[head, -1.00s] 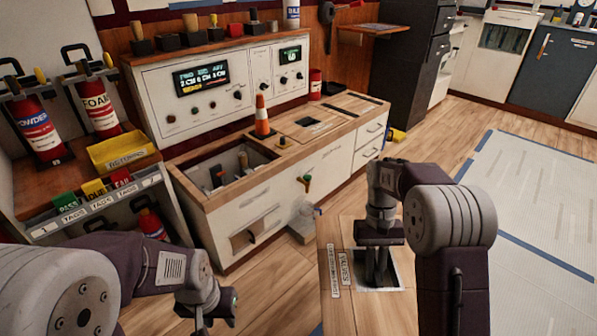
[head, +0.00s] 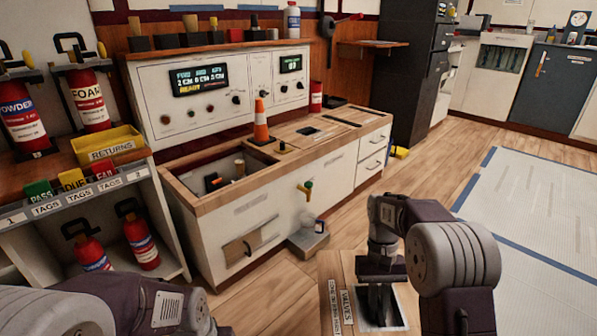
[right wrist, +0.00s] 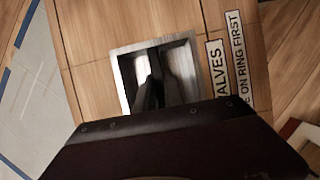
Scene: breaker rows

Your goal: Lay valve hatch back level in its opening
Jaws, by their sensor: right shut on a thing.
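The valve hatch (head: 335,277) is a wooden panel with a VALVES label and a square metal-rimmed recess. It hangs at the lower middle of the head view, in front of the bench. My right gripper (head: 379,305) is shut on the hatch, its fingers down inside the recess. The right wrist view shows the hatch (right wrist: 92,45) and the fingers (right wrist: 158,80) in the recess; the gripped part is hidden. The open rectangular opening (head: 205,193) in the bench top lies farther back and left.
An orange-striped cone (head: 261,122) stands by the opening's far right corner. A closed panel (head: 290,131) lies right of it. Left is a shelf with a yellow RETURNS bin (head: 108,146). Open floor lies right.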

